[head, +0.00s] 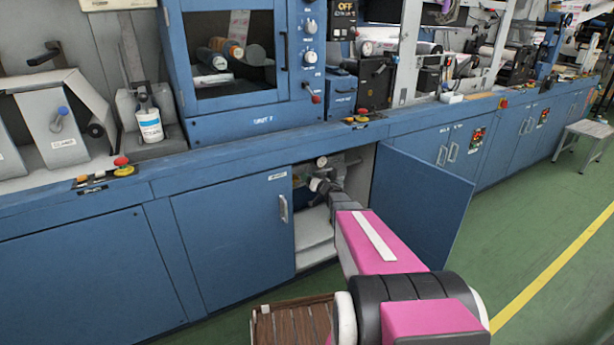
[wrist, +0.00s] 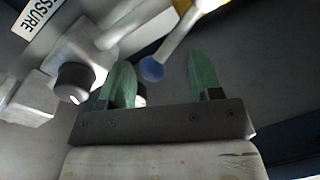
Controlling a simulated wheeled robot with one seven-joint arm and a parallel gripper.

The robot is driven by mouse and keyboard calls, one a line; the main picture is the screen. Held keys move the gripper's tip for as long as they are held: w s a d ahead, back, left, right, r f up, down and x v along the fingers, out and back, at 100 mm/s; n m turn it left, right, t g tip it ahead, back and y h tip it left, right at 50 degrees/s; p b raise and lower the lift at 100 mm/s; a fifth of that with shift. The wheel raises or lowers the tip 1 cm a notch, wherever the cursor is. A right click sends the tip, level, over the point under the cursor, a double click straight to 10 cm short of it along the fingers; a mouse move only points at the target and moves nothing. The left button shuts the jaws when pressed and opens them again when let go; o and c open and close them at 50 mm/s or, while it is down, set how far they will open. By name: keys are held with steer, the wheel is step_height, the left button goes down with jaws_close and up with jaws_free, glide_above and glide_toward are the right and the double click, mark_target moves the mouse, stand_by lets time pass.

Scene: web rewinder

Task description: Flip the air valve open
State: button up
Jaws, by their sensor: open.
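In the wrist view, a pale lever with a round blue end (wrist: 152,69) comes down from the upper right, beside a yellow part at the top edge. I take it to be the air valve's handle. My gripper (wrist: 160,65) has green fingertips, which are apart. The blue end lies between them in the picture; I cannot tell its depth or any contact. In the head view, my gripper (head: 322,186) is inside the open cabinet, and I cannot make out the lever there.
A grey fitting with a black knob (wrist: 75,83) is close to the left finger, under a PRESSURE label (wrist: 35,15). A round gauge (head: 322,161) shows in the cabinet. The open blue door (head: 425,205) stands right of my arm.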

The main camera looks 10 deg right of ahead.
steer(key=v, duration=0.7)
steer(key=shift+s, duration=0.4)
steer(key=c, duration=0.7)
steer(key=shift+s+a+r+g, duration=0.1)
steer(key=shift+a+g, duration=0.2)
jaws_close()
steer(key=s+a+r+n+g+h, duration=0.45)
steer(key=r+n+h, duration=0.2)
steer(key=r, duration=0.25)
steer(key=d+f+x, duration=0.1)
steer(key=x, duration=1.2)
steer(key=shift+s+f+t, duration=0.2)
steer(key=shift+s+t, duration=0.15)
steer(key=shift+t, duration=0.1)
